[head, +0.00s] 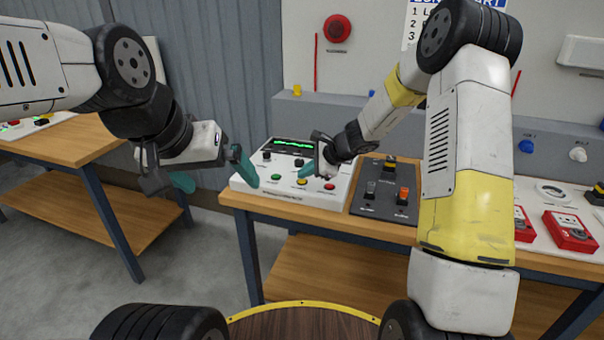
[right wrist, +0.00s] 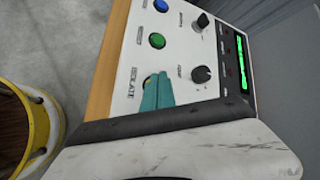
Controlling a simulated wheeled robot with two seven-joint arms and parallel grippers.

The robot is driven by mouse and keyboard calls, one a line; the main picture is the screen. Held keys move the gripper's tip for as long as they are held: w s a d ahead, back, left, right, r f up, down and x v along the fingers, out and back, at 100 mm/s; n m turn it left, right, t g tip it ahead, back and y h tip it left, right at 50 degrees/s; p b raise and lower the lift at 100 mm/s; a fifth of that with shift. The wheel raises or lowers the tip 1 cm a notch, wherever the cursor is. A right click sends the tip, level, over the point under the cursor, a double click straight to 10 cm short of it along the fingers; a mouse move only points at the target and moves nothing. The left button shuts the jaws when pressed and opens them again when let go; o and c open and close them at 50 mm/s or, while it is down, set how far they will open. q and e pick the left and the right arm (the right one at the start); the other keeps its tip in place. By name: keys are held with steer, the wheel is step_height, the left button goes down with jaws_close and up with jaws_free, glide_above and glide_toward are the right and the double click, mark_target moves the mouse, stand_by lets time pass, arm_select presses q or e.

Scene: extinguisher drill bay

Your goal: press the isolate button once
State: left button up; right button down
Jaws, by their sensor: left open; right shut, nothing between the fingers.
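The isolate button (head: 302,181) is a small yellow button in the front row of a white console (head: 262,189). In the right wrist view, the ISOLATE label (right wrist: 125,84) shows beside it, and the fingers cover most of the button (right wrist: 147,80). My right gripper (head: 307,171) is shut and empty, its teal fingertips (right wrist: 157,92) over or right at the button. I cannot tell whether they touch it. My left gripper (head: 216,180) is open and empty, in the air to the left of the console.
A green button (head: 276,177) and a red button (head: 329,186) flank the isolate button; a blue button (right wrist: 157,5) lies beyond the green one. Black knobs (right wrist: 202,75) sit behind. A dark switch panel (head: 385,190) stands right of the console on the wooden bench (head: 285,216).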

mark_target(305, 181)
steer(key=shift+f, duration=0.45)
stand_by(0.8)
steer(key=shift+r, duration=0.9)
steer(key=shift+r, duration=2.55)
